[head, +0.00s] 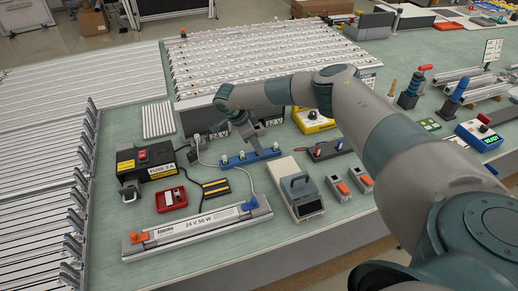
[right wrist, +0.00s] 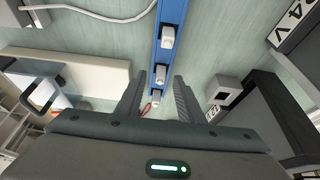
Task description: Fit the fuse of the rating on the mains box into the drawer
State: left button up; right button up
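The black mains box (head: 146,162) stands at the left in the head view. My left gripper is not seen.
A red device (head: 172,198), a long lamp bar (head: 198,231) marked 24 V 50 W and a grey handled unit (head: 303,208) stand in front of the rack. Dark labelled boxes (head: 196,122) stand behind it.

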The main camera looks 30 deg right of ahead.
jog(key=shift+f, duration=0.15)
dwell(0.3)
grip_shut()
